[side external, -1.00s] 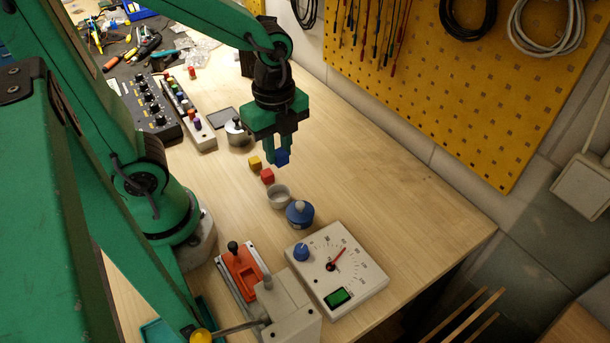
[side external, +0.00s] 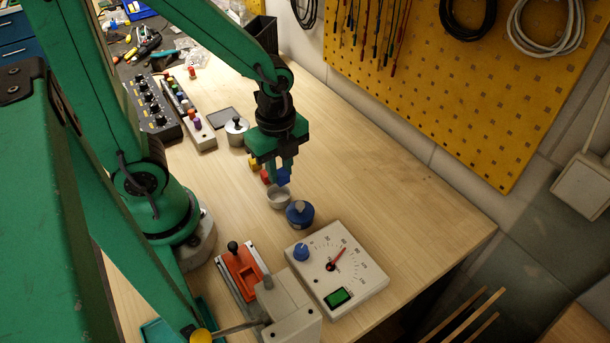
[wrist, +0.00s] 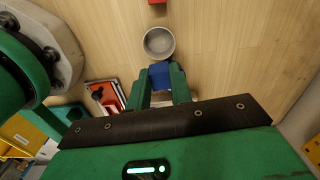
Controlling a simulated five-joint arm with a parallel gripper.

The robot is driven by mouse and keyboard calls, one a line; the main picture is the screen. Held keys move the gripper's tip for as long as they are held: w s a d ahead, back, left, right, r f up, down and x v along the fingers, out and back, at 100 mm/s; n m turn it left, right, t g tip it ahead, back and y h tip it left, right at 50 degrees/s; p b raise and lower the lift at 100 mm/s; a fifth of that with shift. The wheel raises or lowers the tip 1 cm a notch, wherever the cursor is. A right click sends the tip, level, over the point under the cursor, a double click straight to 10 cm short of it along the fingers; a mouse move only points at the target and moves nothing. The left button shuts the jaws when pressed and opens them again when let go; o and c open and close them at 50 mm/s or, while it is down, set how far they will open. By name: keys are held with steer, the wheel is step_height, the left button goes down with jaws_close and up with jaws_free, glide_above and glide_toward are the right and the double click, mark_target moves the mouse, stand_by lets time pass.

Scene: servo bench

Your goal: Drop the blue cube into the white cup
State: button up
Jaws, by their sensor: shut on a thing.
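The blue cube (side external: 283,176) is held between the fingertips of my gripper (side external: 277,172), which is shut on it. The cube also shows between the fingers in the wrist view (wrist: 159,75). The white cup (side external: 279,199) stands upright on the bench, just below the cube in the side view. In the wrist view, the cup (wrist: 159,43) lies just beyond the cube, and its visible inside looks empty. The cube is above the bench and outside the cup.
A yellow cube (side external: 254,162) and a red cube (side external: 265,177) lie beside my fingers. A blue round knobbed object (side external: 299,214) stands close to the cup, with a dial box (side external: 340,268) and a red-topped device (side external: 242,270) nearer. The bench to the right is clear.

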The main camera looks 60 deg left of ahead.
steer(key=shift+f, duration=0.3)
steer(key=o, duration=1)
steer(key=shift+r, duration=0.1)
steer(key=shift+r, duration=3.8)
steer(key=shift+r, duration=0.1)
